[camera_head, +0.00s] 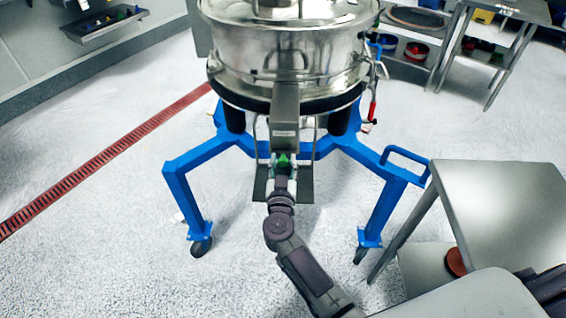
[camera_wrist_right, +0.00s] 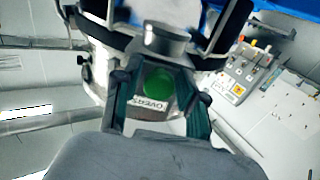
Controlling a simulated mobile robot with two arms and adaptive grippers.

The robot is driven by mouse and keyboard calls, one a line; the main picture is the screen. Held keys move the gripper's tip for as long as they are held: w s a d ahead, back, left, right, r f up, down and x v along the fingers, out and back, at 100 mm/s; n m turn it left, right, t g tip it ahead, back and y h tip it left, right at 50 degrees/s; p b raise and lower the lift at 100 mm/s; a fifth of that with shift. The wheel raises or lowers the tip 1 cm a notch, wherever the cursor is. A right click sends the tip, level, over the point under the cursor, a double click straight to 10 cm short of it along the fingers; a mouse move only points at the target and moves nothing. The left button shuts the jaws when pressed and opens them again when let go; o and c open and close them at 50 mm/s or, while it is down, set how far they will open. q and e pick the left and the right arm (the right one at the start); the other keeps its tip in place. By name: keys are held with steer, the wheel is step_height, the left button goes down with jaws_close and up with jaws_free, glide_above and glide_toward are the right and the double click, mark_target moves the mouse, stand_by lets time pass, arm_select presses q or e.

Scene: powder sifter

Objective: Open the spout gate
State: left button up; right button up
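The sifter (camera_head: 285,55) is a round steel drum on a blue wheeled frame. Its rectangular steel spout (camera_head: 285,118) hangs down at the front. A green part (camera_head: 284,160) shows at the spout's lower end. In the right wrist view it is a round green disc (camera_wrist_right: 159,88) above a label reading "OVERS" (camera_wrist_right: 150,104). My right gripper (camera_head: 282,171) is at the spout's lower end, its fingers apart on either side of the green part. Contact with it cannot be made out. The gate's own position is unclear. My left gripper is not in view.
The blue frame (camera_head: 185,168) has legs and casters on both sides of my right arm. A steel table (camera_head: 500,205) stands close on the right. Shelves with coloured items (camera_head: 405,50) are at the back right. The floor at left is clear, crossed by a red drain grate (camera_head: 105,158).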

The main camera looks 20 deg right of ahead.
jaws_close()
